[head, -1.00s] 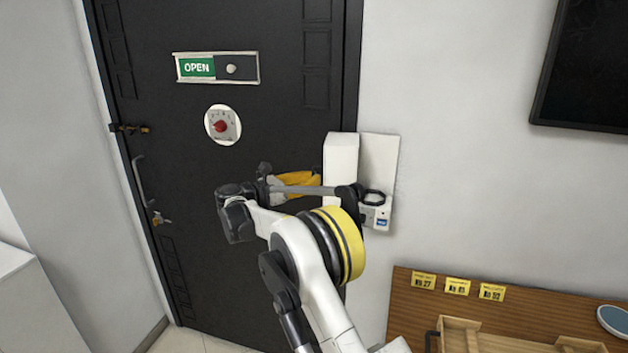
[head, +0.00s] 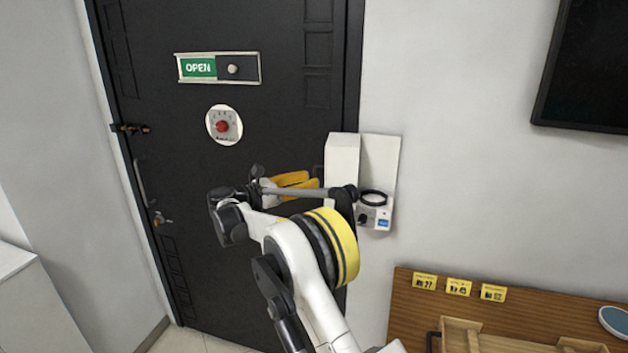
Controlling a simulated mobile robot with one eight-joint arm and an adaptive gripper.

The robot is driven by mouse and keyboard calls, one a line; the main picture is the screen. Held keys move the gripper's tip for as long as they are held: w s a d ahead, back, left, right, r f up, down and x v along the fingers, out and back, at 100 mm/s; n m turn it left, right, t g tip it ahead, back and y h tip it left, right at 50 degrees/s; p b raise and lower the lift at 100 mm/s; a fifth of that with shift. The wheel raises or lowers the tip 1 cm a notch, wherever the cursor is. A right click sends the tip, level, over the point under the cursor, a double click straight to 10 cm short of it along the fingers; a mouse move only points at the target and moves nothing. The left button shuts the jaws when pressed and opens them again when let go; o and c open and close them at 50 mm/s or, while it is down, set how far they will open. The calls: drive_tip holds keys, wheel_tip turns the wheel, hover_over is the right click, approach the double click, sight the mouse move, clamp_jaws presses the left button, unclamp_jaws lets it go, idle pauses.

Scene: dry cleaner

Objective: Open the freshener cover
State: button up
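The freshener is a white wall unit right of the dark door. Its back plate (head: 383,155) is flat on the wall, with a black ring (head: 373,198) and a blue label low on it. Its white box-like cover (head: 342,158) stands out from the wall at the plate's left side, swung open. My gripper (head: 302,186), with yellow fingers, is left of the cover's lower part and points right towards it. Two yellow finger parts show with a narrow gap; I cannot tell how far apart they are or whether they touch the cover. My arm hides the cover's lower end.
The dark door (head: 270,110) behind my gripper bears an OPEN sign (head: 217,67), a red-knob dial (head: 223,126) and a handle (head: 140,182). A wooden counter (head: 410,310) with a tray (head: 470,335) is at lower right. A black screen (head: 590,70) hangs at upper right.

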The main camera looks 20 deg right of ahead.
drive_tip(key=v, duration=0.9)
drive_tip(key=shift+a, duration=0.4)
drive_tip(key=shift+s, duration=0.2)
